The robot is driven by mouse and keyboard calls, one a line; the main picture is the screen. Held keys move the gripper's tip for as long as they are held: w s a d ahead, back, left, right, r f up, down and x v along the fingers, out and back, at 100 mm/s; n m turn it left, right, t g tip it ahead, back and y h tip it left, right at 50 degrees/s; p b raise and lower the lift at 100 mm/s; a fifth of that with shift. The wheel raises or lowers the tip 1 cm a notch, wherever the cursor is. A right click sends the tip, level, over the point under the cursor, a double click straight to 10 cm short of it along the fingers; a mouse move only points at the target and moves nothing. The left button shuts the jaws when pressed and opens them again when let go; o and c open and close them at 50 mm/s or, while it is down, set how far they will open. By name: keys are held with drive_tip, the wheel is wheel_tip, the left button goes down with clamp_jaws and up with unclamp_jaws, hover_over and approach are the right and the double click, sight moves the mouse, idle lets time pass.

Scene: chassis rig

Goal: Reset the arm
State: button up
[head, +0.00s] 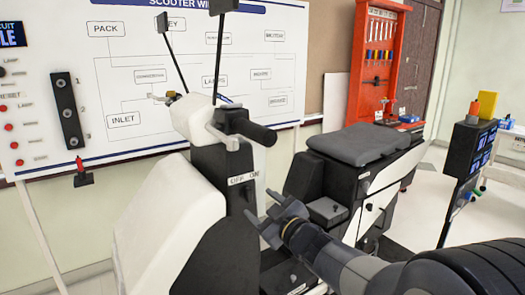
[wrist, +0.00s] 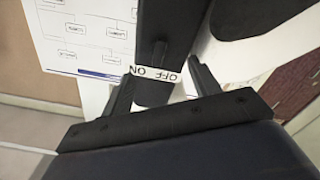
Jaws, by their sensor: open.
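My gripper (head: 262,207) is at the end of my grey arm, reaching in from the lower right in the head view. It is in front of the scooter's dark column, below the OFF/ON label (head: 243,179). In the wrist view my gripper (wrist: 163,72) has its two dark fingers spread apart with nothing held between them. Beyond them is the dark column (wrist: 160,25) with a small dark lever or key by the OFF/ON label (wrist: 155,74), which appears upside down. I cannot tell whether a finger touches the column.
The white scooter body (head: 165,225), black handlebar grip (head: 250,127) and seat (head: 365,143) surround my gripper closely. A whiteboard diagram (head: 205,70) and switch panel (head: 30,95) stand behind. A red tool rack (head: 375,55) is at the back; a dark display post (head: 466,160) is at right.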

drive_tip(key=shift+v, duration=2.65)
